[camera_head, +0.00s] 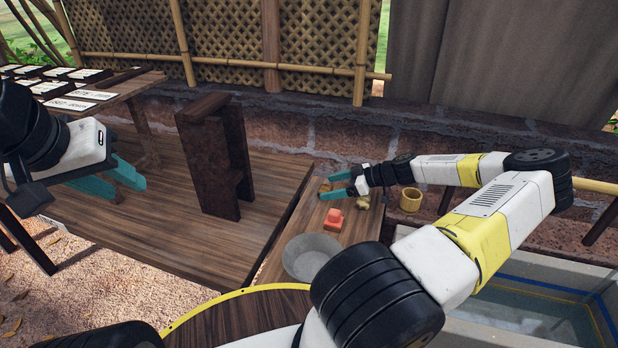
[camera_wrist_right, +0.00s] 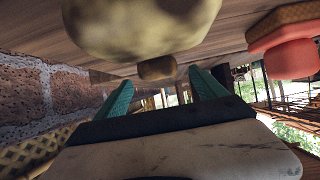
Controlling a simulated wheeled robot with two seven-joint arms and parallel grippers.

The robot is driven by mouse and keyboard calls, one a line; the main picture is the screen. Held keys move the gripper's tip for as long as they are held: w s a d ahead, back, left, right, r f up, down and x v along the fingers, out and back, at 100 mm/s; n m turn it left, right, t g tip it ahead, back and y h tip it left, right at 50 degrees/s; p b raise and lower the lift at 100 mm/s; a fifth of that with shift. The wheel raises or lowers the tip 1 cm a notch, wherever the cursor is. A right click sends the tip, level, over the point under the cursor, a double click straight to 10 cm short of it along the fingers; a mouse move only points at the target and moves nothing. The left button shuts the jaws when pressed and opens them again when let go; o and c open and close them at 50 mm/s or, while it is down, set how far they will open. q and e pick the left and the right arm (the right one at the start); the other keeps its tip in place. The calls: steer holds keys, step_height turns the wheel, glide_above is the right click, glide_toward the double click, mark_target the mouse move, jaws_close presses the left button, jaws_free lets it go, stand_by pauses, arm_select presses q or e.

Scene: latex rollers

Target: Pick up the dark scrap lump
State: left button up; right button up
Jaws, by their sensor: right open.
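A small dark brown lump (camera_head: 325,187), which looks like the dark scrap lump, lies on the narrow wooden bench. It also shows in the right wrist view (camera_wrist_right: 157,69), in line with the gap between the fingers. My right gripper (camera_head: 330,186) is open, its teal fingers pointing left toward the lump. Whether the fingers reach past it or touch it I cannot tell. A larger mottled yellowish lump (camera_head: 362,202) is close to the right gripper and fills the top of the wrist view (camera_wrist_right: 140,25). My left gripper (camera_head: 133,186) appears open and empty, far left of the bench.
A bamboo cup (camera_head: 410,200) stands to the right. A dark upright wooden frame (camera_head: 215,160) is to the left. A brick wall runs behind; a water basin (camera_head: 520,315) is at lower right.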

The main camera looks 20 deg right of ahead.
mark_target(324, 188)
steer(key=x, duration=0.3)
steer(key=shift+d, duration=0.1)
steer(key=c, duration=1.5)
step_height(324, 188, up, 10)
steer(key=shift+f, duration=0.2)
steer(key=shift+a+r, duration=0.15)
steer(key=shift+a, duration=0.1)
steer(key=s+a, duration=0.1)
steer(key=a, duration=0.4)
steer(key=s+a, duration=0.2)
steer(key=a, duration=0.3)
steer(key=s+a, duration=0.2)
steer(key=a, duration=0.3)
steer(key=shift+s+r, duration=0.1)
steer(key=shift+r, duration=0.2)
steer(key=shift+a, duration=0.15)
